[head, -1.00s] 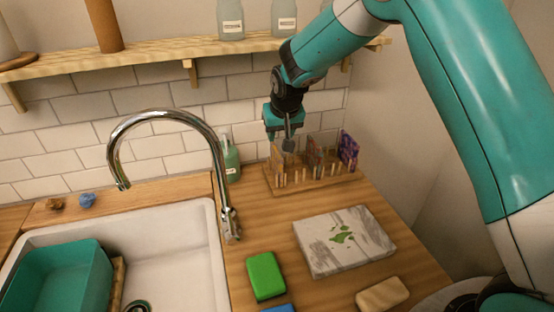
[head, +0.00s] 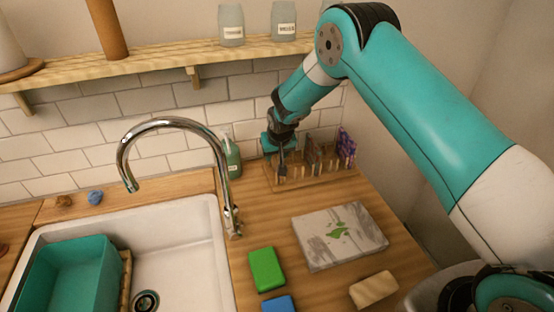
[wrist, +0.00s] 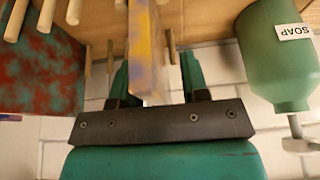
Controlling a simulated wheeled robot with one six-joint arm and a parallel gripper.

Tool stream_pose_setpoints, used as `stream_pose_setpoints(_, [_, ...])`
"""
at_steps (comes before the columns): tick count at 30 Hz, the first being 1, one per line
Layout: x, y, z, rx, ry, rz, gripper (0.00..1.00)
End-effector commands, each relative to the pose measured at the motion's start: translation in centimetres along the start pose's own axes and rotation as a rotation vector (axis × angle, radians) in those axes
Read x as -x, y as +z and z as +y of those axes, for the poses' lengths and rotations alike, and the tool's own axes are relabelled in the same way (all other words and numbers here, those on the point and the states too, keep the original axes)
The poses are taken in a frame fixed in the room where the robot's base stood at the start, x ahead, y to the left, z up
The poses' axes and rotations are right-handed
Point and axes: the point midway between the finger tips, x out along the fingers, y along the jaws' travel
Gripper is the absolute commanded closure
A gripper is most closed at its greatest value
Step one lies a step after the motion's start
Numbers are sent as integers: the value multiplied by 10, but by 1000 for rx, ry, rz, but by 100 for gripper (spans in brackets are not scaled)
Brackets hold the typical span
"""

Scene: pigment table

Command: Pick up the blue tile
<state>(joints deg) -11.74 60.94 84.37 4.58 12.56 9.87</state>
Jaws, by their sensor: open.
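My gripper (head: 281,168) is open at the left end of the wooden rack (head: 330,180) on the counter. In the upside-down wrist view, the fingers of my gripper (wrist: 156,82) stand on either side of a thin upright tile (wrist: 143,45), yellow with blue-purple patches, seen nearly edge-on. In the head view my gripper hides most of this tile. A red and teal mottled tile (wrist: 40,70) stands beside it in the wrist view. A purple tile (head: 346,146) stands at the rack's right end. I cannot make out a plainly blue tile.
A soap bottle (wrist: 275,55) stands close beside my gripper; it also shows in the head view (head: 232,160). A tap (head: 175,122) arches over the sink. A marbled slab (head: 340,236), a green block (head: 266,269) and a blue block (head: 278,304) lie in front.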

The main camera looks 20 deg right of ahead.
Motion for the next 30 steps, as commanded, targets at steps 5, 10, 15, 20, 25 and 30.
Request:
stream_pose_setpoints(5, [0,0,0,0,0,0,58])
stream_pose_setpoints(10, [-1,0,0,0,0,0,58])
stream_pose_setpoints(15, [-3,1,0,0,0,0,58])
stream_pose_setpoints(20, [-2,1,0,0,0,0,88])
stream_pose_setpoints(25, [-2,0,0,0,0,1,100])
stream_pose_setpoints(30, [-2,0,0,0,0,1,100])
